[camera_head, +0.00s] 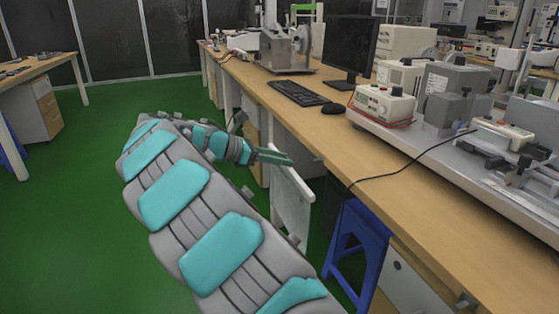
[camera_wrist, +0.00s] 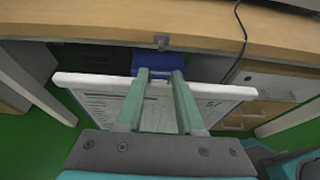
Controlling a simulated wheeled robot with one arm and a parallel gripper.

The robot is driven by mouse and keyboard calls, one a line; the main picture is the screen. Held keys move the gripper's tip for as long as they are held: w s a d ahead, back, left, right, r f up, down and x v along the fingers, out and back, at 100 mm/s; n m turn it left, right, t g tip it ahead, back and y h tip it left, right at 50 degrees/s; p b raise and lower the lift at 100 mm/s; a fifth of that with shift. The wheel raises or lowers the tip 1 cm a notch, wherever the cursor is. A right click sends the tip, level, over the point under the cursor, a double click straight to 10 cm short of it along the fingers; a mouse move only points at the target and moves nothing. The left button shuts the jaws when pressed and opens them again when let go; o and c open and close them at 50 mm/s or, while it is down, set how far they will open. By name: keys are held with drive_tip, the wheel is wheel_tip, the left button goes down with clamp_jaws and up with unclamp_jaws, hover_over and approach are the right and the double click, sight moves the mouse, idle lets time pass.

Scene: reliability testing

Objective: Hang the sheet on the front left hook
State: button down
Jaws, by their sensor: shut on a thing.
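My gripper (camera_head: 274,156) is beside the long workbench, shut on the top edge of the sheet (camera_head: 292,208), a white framed board hanging down from the fingers. In the wrist view my gripper (camera_wrist: 160,76) grips the sheet (camera_wrist: 100,103) near the middle of its white top edge; printed lines show on its face. A small grey hook (camera_wrist: 162,40) is on the bench's front edge, straight beyond the fingertips and apart from the sheet. Another small grey fitting, perhaps a hook, (camera_head: 467,300) is on the bench edge at the lower right.
The workbench (camera_head: 262,88) carries a keyboard (camera_head: 298,93), a monitor (camera_head: 348,45) and instruments. A blue stool (camera_head: 362,240) stands under it, right of the sheet. A black cable (camera_head: 400,168) hangs over the edge. Green floor (camera_head: 75,230) is open at left.

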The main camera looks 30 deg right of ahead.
sight(312, 159)
drive_tip(key=shift+s+d+f+b, duration=0.15)
drive_tip(key=shift+s+d+b, duration=0.1)
drive_tip(key=shift+d+b, duration=0.6)
drive_tip(key=shift+s+d+f+b, duration=0.1)
drive_tip(key=shift+s+d+b, duration=0.25)
drive_tip(key=shift+d, duration=0.85)
drive_tip(key=shift+s+d+f+b, duration=0.15)
drive_tip(key=shift+d+b, duration=0.6)
drive_tip(key=shift+d, duration=0.3)
drive_tip(key=shift+d+f+b, duration=0.1)
drive_tip(key=shift+d+b, duration=0.25)
drive_tip(key=shift+b, duration=0.35)
drive_tip(key=shift+s+d+p, duration=0.15)
drive_tip(key=shift+d+p, duration=0.15)
drive_tip(key=shift+p, duration=0.2)
drive_tip(key=shift+s+d+f+p, duration=0.15)
drive_tip(key=shift+d+p, duration=0.2)
drive_tip(key=shift+p, duration=0.3)
drive_tip(key=shift+f, duration=0.15)
drive_tip(key=shift+c, duration=2.2)
unclamp_jaws()
